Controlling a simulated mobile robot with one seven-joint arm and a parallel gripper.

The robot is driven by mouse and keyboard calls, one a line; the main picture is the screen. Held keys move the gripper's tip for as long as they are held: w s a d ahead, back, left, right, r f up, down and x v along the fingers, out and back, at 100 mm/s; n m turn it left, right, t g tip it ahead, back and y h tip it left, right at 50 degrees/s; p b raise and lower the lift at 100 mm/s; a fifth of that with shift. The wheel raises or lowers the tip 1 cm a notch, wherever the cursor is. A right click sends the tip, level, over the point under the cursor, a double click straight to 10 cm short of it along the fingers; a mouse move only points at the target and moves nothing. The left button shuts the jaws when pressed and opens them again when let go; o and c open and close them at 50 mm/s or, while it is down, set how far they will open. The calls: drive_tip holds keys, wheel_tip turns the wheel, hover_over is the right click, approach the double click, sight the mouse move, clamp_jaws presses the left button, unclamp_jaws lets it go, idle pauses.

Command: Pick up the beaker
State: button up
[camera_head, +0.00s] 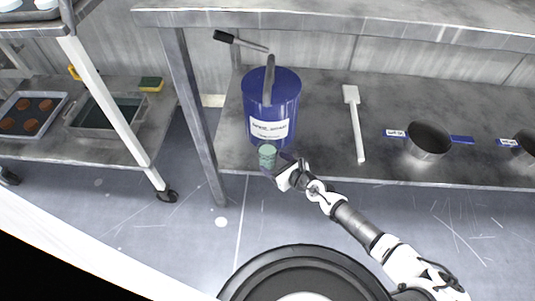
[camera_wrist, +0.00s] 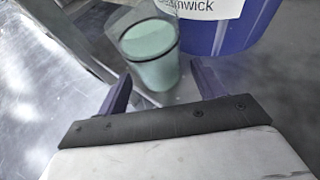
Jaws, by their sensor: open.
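The beaker (camera_head: 267,155) is a small clear vessel with pale green contents, near the front edge of the lower shelf, in front of a blue drum. In the wrist view the beaker (camera_wrist: 150,52) appears tilted in the picture, just beyond the fingertips. My gripper (camera_head: 275,164) is beside the beaker at the end of the arm. In the wrist view my gripper (camera_wrist: 160,78) has its two dark fingers spread apart with the beaker's lower part near the gap. I cannot tell whether either finger touches it.
The blue drum (camera_head: 272,105) with a white label stands right behind the beaker. A table leg (camera_head: 197,115) stands left. The upper tabletop (camera_head: 340,18) overhangs the shelf.

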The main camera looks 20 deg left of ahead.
drive_tip(key=x, duration=0.4)
drive_tip(key=shift+a, duration=0.25)
drive_tip(key=c, duration=1)
drive_tip(key=shift+r, duration=0.1)
